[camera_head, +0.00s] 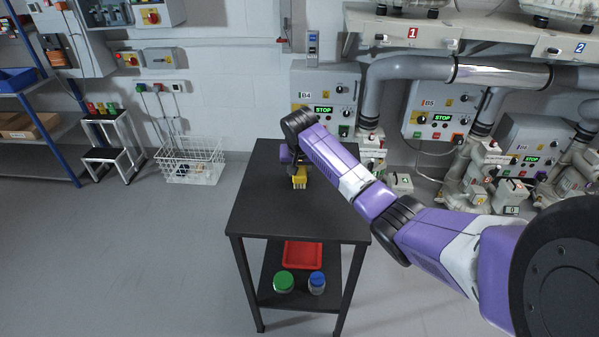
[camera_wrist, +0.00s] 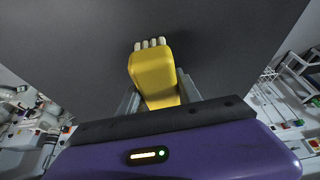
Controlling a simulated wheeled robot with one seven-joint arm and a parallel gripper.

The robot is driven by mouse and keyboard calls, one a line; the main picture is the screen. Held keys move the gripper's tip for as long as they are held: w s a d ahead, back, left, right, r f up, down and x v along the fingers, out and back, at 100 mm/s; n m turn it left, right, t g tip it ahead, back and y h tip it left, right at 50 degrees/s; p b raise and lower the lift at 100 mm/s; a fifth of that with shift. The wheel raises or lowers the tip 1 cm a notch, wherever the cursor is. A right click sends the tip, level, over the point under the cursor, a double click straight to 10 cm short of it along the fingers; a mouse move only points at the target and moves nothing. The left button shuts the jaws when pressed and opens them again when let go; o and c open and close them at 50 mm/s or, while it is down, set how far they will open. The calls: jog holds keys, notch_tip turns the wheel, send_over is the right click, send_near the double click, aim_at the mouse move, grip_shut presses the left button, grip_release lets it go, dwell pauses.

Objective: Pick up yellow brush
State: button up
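The yellow brush (camera_head: 300,178) with pale bristles is at the far part of the dark table top (camera_head: 275,210), directly under my gripper (camera_head: 298,168). In the wrist view the brush (camera_wrist: 154,75) has its bristles pointing away from my gripper (camera_wrist: 158,98), and its narrower part lies between the two grey fingers. The fingers are close along both sides of it. I cannot tell whether they press on it. Whether the brush rests on the table or is slightly above it is also unclear.
The rest of the table top is bare. The shelf below holds a red tray (camera_head: 302,254), a green-lidded jar (camera_head: 284,282) and a blue-lidded jar (camera_head: 317,282). Blower units with pipes (camera_head: 470,72) stand at the right. A white wire basket (camera_head: 190,160) stands on the floor at left.

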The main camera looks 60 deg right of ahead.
grip_shut()
jog(key=shift+r, duration=0.15)
notch_tip(320, 180, up, 20)
jog(key=shift+r+b, duration=0.15)
jog(key=shift+b, duration=0.15)
